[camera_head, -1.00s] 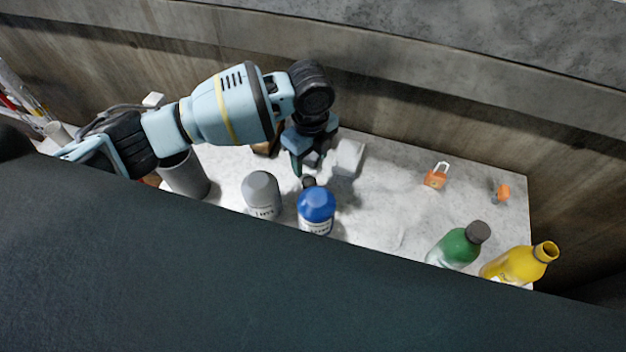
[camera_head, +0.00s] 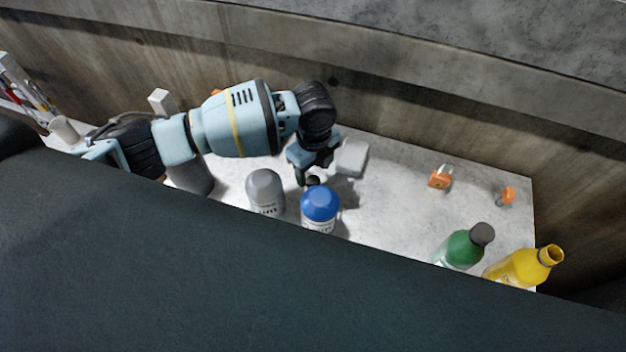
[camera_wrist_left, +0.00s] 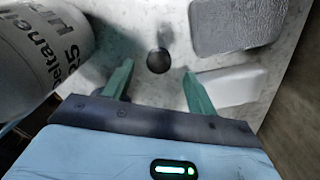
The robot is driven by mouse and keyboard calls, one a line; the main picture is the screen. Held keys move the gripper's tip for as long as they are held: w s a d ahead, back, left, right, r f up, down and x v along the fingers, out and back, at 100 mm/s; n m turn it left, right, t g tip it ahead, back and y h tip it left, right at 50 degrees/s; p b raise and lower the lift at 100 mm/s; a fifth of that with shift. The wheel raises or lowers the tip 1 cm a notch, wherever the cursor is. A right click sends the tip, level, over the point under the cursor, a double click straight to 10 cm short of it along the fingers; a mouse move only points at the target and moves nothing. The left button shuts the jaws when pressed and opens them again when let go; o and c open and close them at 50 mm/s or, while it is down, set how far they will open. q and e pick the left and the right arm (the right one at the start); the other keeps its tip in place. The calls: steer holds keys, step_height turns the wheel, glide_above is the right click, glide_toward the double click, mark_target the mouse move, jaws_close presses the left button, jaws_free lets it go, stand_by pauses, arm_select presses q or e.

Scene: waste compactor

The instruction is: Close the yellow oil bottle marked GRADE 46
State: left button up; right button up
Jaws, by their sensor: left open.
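The yellow oil bottle (camera_head: 518,268) stands at the right end of the table in the head view. Its mouth is open and bare, with no cap on it. Its label is too small to read. A small round black cap (camera_wrist_left: 158,57) lies on the table in the left wrist view, in the gap between my left fingertips. It also shows beside the blue-topped bottle in the head view (camera_head: 313,180). My left gripper (camera_wrist_left: 158,72) is open and empty, above the table and pointing down at the cap. My right gripper is not in view.
A blue-topped bottle (camera_head: 320,203) and a grey bottle (camera_head: 265,188) stand close to my left gripper. A pale block (camera_head: 352,158) lies just right of it. A green bottle (camera_head: 462,250) stands beside the yellow one. An orange padlock (camera_head: 440,178) lies behind; the middle right is clear.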

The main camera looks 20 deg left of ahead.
mark_target(313, 180)
arm_select(q)
step_height(313, 180, down, 3)
steer(key=shift+s+a+f, duration=0.1)
steer(key=shift+f, duration=0.1)
steer(key=shift+c, duration=0.4)
steer(key=c, duration=1)
steer(key=shift+r, duration=0.15)
steer(key=shift+c, duration=0.2)
step_height(313, 180, up, 10)
